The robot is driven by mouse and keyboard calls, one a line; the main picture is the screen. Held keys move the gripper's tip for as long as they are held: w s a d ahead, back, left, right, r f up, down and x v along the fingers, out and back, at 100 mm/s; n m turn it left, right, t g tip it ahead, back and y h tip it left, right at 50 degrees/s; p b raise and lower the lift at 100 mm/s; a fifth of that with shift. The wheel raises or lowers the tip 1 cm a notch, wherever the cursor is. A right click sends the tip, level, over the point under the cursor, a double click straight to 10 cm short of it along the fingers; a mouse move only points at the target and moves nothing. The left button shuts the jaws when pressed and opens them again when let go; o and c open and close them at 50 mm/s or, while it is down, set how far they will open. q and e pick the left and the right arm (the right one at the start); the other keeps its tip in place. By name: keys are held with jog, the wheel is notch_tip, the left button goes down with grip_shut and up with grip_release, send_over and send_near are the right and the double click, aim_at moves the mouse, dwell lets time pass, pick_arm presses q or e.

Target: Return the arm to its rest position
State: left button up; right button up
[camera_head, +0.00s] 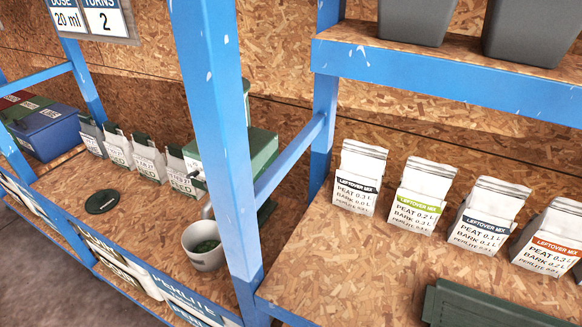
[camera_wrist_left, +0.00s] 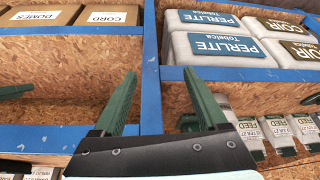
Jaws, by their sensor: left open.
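My left gripper (camera_wrist_left: 163,82) shows in the left wrist view, with its two green fingers spread wide apart. Nothing is held between them. It points at the blue shelf frame, and a blue upright post (camera_wrist_left: 151,60) stands behind the gap between the fingers. I cannot tell how far the fingers are from the post. Neither gripper shows in the head view.
A blue post (camera_head: 215,130) splits the shelves. On the left are a cup (camera_head: 206,256) with dark green contents, a round dark lid (camera_head: 102,201), feed bags (camera_head: 118,150) and a green machine (camera_head: 262,150). Several leftover-mix bags (camera_head: 358,180) stand right. Perlite bags (camera_wrist_left: 222,48) show in the wrist view.

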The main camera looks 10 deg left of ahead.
pick_arm(q)
jog(key=w+d+f+t+h, duration=0.1)
jog(key=w+d+f+t, duration=0.1)
jog(key=f, duration=0.6)
jog(key=shift+w+d+f+t+h, duration=0.25)
jog(key=shift+d+f+t+h, duration=0.15)
jog(key=shift+d+t, duration=0.7)
